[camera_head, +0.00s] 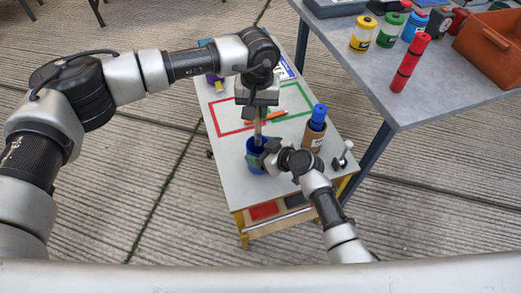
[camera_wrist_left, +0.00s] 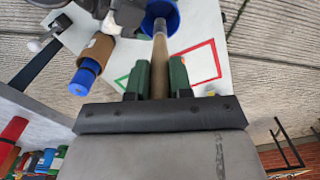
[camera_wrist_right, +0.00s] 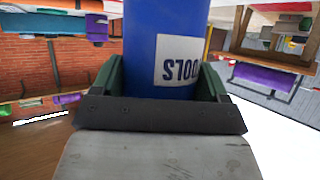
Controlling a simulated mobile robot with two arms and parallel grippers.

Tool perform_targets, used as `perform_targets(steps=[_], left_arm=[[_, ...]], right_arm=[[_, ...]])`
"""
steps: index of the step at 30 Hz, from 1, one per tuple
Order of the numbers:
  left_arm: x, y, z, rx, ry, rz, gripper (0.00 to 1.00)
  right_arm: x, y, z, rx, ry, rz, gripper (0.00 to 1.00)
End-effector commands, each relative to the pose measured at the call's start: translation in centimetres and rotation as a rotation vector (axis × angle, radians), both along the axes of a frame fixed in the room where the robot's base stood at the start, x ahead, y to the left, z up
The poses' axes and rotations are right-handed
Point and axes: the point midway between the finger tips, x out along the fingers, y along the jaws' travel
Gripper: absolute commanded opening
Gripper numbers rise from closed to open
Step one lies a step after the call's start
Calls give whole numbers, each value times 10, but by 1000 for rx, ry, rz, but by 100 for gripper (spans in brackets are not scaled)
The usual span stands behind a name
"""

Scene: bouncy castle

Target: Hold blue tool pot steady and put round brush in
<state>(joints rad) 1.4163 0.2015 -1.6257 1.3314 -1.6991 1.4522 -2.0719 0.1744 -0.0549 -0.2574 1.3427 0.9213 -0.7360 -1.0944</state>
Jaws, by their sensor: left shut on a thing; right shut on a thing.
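The blue tool pot (camera_head: 256,160) stands on the small white-topped table. It fills the middle of the right wrist view (camera_wrist_right: 180,45), with a white label of dark letters. My right gripper (camera_head: 270,157) is shut on the pot's sides. My left gripper (camera_head: 258,104) is above the pot, shut on the wooden handle of the round brush (camera_head: 257,128). In the left wrist view the handle (camera_wrist_left: 159,65) runs between the green fingers to the opening of the blue pot (camera_wrist_left: 168,12). The brush's far end is at the pot's mouth; how deep it sits I cannot tell.
A brown holder (camera_head: 313,137) with a blue cylinder (camera_head: 319,114) stands right of the pot. Red (camera_head: 216,120) and green outlines mark the tabletop. A grey table (camera_head: 425,90) at right carries bottles, a red cylinder (camera_head: 407,64) and an orange-brown bin (camera_head: 493,47).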

Motion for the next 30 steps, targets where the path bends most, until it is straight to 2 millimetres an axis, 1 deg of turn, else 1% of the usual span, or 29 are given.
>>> perform_targets(steps=[15,19,26,27,29,30], left_arm=[[0,0,-36,0,1,0,0],[0,0,-40,-1,0,0,0],[0,0,-40,-1,0,-1,0],[0,0,-40,-1,0,-1,24],[0,0,-40,-1,0,-1,33],[0,0,-40,-1,0,0,39]], right_arm=[[0,0,0,-1,1,0,42],[0,0,0,-1,1,0,42],[0,0,0,-1,1,0,42],[0,0,0,-1,1,0,42],[0,0,0,-1,1,0,42],[0,0,0,-1,1,0,42]])
